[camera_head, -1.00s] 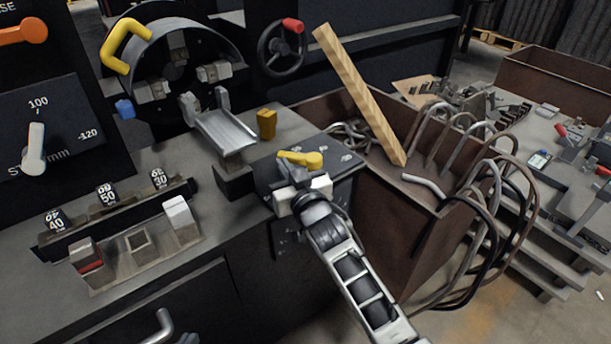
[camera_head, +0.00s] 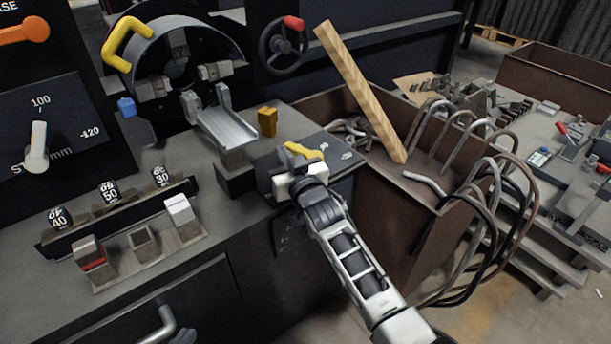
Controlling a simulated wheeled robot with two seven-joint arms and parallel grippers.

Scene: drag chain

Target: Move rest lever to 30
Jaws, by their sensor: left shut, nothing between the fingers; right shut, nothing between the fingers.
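A yellow lever (camera_head: 306,152) sits on the dark block at the right end of the machine bench. My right gripper (camera_head: 296,172) is at the block just below and in front of this lever, shut with nothing in it. Its fingertips are partly hidden, and I cannot tell whether they touch the lever. No scale is readable beside the yellow lever. My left gripper is not in view.
A dial with a white lever (camera_head: 37,150) is at left, marked 100 and 120. Tags read 40, 50 and 30 (camera_head: 161,178) above several sockets. A wooden plank (camera_head: 360,90) leans in a brown bin (camera_head: 400,245) with hoses at right. A yellow block (camera_head: 267,121) stands behind.

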